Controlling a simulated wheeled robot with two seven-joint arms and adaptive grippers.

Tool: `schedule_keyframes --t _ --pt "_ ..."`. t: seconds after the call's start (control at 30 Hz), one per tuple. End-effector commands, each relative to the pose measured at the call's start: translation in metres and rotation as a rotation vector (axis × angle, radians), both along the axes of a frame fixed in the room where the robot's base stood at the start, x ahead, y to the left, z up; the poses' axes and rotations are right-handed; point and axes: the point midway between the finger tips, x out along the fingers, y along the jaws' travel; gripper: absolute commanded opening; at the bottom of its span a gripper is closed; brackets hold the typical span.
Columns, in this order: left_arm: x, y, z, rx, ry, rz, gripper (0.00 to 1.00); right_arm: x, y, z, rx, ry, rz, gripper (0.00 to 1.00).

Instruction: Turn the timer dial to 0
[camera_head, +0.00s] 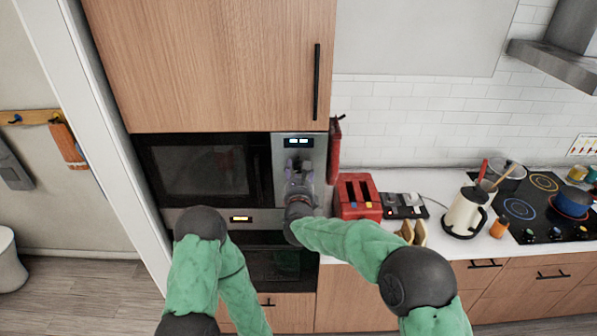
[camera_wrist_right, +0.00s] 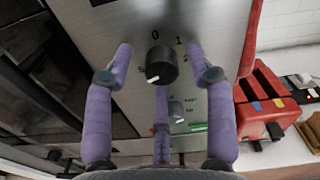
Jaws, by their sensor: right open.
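The timer dial (camera_wrist_right: 162,66) is a round dark knob on the microwave's metal control panel (camera_wrist_right: 120,30). Its white pointer mark faces the lower left, away from the printed 0 above it; 1 and 2 are printed to the right. My right gripper (camera_wrist_right: 160,54) is open, with purple fingers on both sides of the dial and a third finger below. Gaps show between the side fingers and the dial. In the head view my right gripper (camera_head: 299,168) is in front of the panel below the lit display (camera_head: 299,142) and hides the dial. My left gripper is not in view.
A second, smaller knob (camera_wrist_right: 177,110) is below the dial, partly behind the middle finger. A red item (camera_head: 335,150) hangs just right of the panel. A red toaster (camera_head: 358,197) and a kettle (camera_head: 464,214) stand on the counter. The microwave door (camera_head: 200,170) is shut.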

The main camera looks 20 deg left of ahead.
Motion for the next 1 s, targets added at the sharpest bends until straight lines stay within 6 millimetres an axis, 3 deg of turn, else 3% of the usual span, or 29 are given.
schedule_keyframes --t 0.07,0.2,0.27,0.63,1.0 --pt "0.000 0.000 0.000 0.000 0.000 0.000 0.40 0.000 0.000 0.000 0.000 0.000 0.000 0.52" --pt "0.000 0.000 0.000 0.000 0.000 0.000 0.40 0.000 0.000 0.000 0.000 0.000 0.000 0.13" --pt "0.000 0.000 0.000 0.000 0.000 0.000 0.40 0.000 0.000 0.001 0.000 -0.001 0.000 0.00" --pt "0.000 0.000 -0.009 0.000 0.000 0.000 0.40 0.000 0.000 0.001 -0.038 -0.017 0.000 0.00" --pt "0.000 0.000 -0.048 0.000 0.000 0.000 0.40 0.000 0.001 0.000 -0.282 -0.092 -0.001 0.00"
